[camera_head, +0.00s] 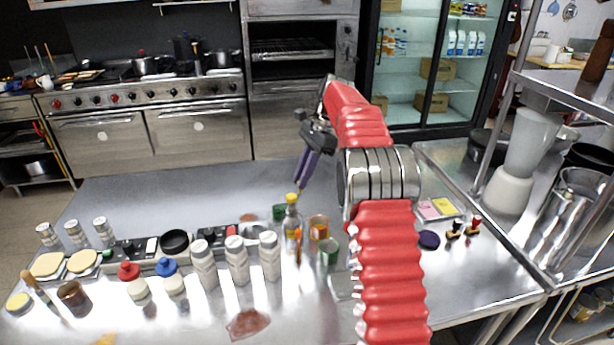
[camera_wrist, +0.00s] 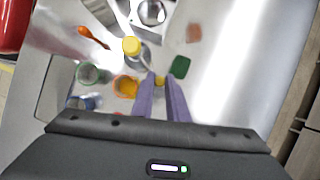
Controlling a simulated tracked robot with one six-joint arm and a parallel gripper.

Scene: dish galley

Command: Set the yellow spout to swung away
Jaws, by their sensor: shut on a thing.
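A yellow-topped fitting, which I take to be the yellow spout (camera_head: 292,198), stands upright on the steel counter, just below my fingertips. In the wrist view its round yellow top (camera_wrist: 131,46) is left of the fingers, and a small yellow piece shows between the fingertips. My gripper (camera_head: 301,186) has purple fingers pointing down. In the wrist view my gripper (camera_wrist: 160,77) is nearly closed, with its tips on that small yellow piece. The fingers hide part of it, so the spout's exact angle is hard to tell.
Close by are an orange jar (camera_head: 318,228), a green cup (camera_head: 328,252), a green block (camera_head: 279,213) and white bottles (camera_head: 236,260). A purple disc (camera_head: 429,240) and stamps (camera_head: 454,229) lie right of my arm. The counter (camera_head: 190,195) behind is clear.

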